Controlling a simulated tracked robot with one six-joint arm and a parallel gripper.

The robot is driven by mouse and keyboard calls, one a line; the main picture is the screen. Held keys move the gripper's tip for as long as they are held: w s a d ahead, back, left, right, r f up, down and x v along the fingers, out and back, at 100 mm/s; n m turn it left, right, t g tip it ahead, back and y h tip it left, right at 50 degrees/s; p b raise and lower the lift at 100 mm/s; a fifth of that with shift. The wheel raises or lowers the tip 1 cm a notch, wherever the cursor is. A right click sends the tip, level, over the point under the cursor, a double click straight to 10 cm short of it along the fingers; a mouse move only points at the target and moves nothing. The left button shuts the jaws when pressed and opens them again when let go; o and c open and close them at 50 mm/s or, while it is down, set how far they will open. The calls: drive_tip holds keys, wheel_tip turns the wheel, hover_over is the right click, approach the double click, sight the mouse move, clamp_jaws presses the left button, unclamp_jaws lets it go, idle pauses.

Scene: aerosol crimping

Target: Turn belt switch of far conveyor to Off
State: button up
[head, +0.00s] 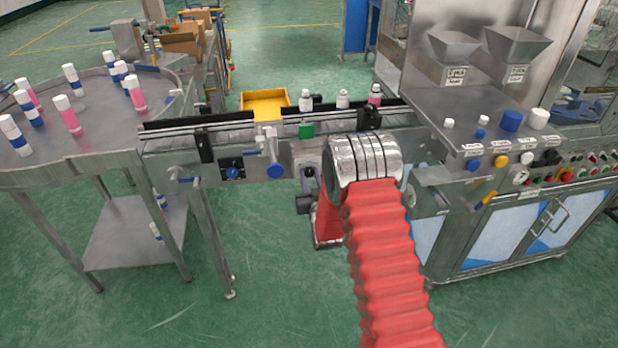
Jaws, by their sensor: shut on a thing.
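The conveyor (262,143) runs left to right at the middle of the head view. On its front side, a small dark switch (309,171) shows left of my arm's silver rings. My gripper (307,180) is at this switch, below the belt, and looks shut on its knob. The fingers are small and dark here, so the knob's setting cannot be read. A second switch with a blue knob (231,171) on a black plate sits further left on the same conveyor front, clear of my gripper. Which switch belongs to which conveyor is not marked legibly.
A round steel table (100,135) with several spray cans stands left. A steel machine (480,110) with hoppers, caps and buttons stands right. A blue-handled clamp (274,160) juts between the switches. A yellow bin (265,103) lies behind the belt. Green floor is free in front.

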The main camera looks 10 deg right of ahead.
drive_tip(key=shift+n, duration=0.4)
drive_tip(key=n, duration=0.3)
drive_tip(key=shift+n, duration=0.4)
drive_tip(key=n, duration=0.5)
drive_tip(key=shift+a+n, duration=0.1)
drive_tip(key=shift+n, duration=0.2)
drive_tip(key=o, duration=1.1)
drive_tip(key=shift+c, duration=0.2)
drive_tip(key=shift+s, duration=0.15)
